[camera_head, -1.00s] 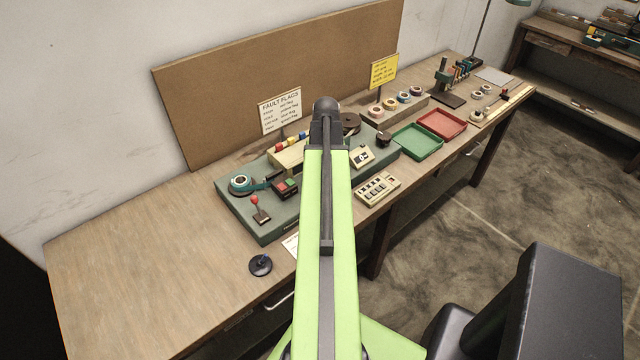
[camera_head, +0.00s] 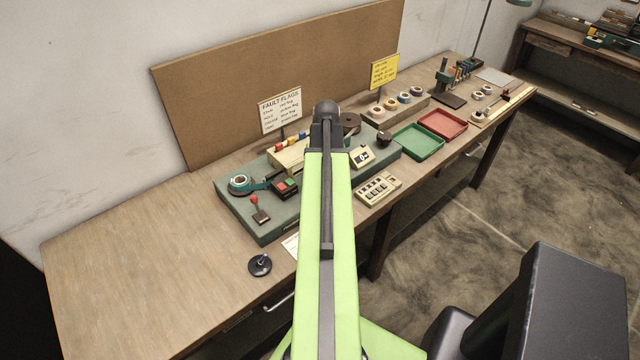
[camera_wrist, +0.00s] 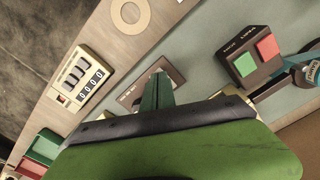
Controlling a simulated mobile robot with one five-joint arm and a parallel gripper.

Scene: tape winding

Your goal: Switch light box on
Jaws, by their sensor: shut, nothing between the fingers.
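My gripper (camera_wrist: 158,92) is shut and empty in the wrist view, its fingertips over or beside a dark brown box with small print (camera_wrist: 150,82); I cannot tell if they touch. My arm hides the gripper in the head view. No thing is clearly marked as the light box. A dark control box with a green and a red button (camera_head: 285,187) is on the green-grey base; it also shows in the wrist view (camera_wrist: 250,57), right of the fingers.
A cream counter box (camera_head: 377,188) stands near the bench front; it reads zeros in the wrist view (camera_wrist: 80,85). A red-knobbed lever (camera_head: 259,210) and a teal tape dispenser (camera_head: 242,184) are at left. Green (camera_head: 416,142) and red (camera_head: 443,125) trays are at right. The bench's left end is clear.

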